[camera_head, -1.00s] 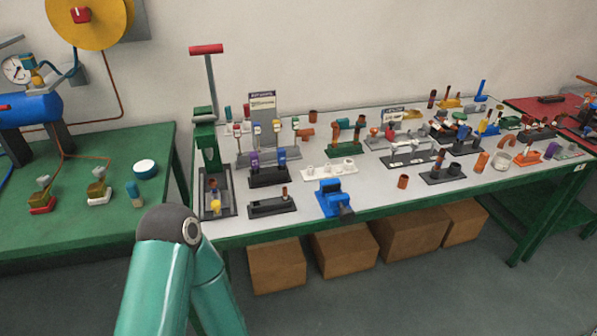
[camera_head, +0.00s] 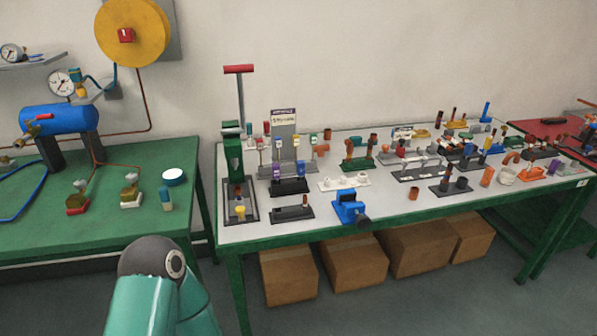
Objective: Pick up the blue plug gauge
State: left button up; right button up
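Small blue and purple pieces stand upright in a black holder (camera_head: 290,187) at the left part of the grey-topped table. The blue piece (camera_head: 300,168) is on the right of the pair and may be the blue plug gauge; it is too small to be sure. The purple piece (camera_head: 277,173) stands beside it. Behind them is a grey stand with a sign (camera_head: 284,118) and several coloured gauge-like pieces. Neither gripper is in view. Only a teal link of my own arm shows at the bottom, well apart from the holder.
A blue vise (camera_head: 350,209) sits at the table's front edge. A green press with a red handle (camera_head: 239,70) stands at its left end. Cardboard boxes (camera_head: 290,277) lie below. A green table (camera_head: 110,218) at left bears a blue tank (camera_head: 60,119). A gap separates the tables.

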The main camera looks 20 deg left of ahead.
aim_at(300, 165)
jog(key=i, duration=0.85)
jog(key=z, duration=0.05)
